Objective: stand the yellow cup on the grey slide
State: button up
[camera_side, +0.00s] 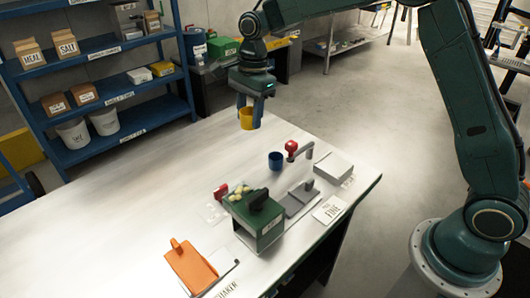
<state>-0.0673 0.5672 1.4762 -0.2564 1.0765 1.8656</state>
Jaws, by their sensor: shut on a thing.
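The yellow cup (246,119) is upright in my gripper (249,104), whose fingers are shut on it. My gripper points down and holds the cup above the back part of the white table. The grey slide (294,205) appears as a flat dark grey plate with an upright grip, at the right of the green box. It lies nearer the camera and to the right of the cup, well apart from it. No cup shows on the slide. The cup's far side is hidden.
A blue cup (276,161) and a red-knobbed grey fitting (293,149) stand between my gripper and the slide. A green box (256,222) with pale balls is left of the slide; a pale block (333,167) is behind right. The table's left is clear.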

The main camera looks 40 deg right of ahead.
jog(key=shift+s, duration=0.15)
jog(key=r, duration=0.2)
send_over(288, 206)
jog(key=shift+d+f, duration=0.15)
jog(key=shift+d, duration=0.05)
notch_tip(288, 206, down, 20)
dwell(1.3)
jog(key=shift+f, duration=0.1)
jog(key=o, duration=0.9)
jog(key=shift+o, duration=0.2)
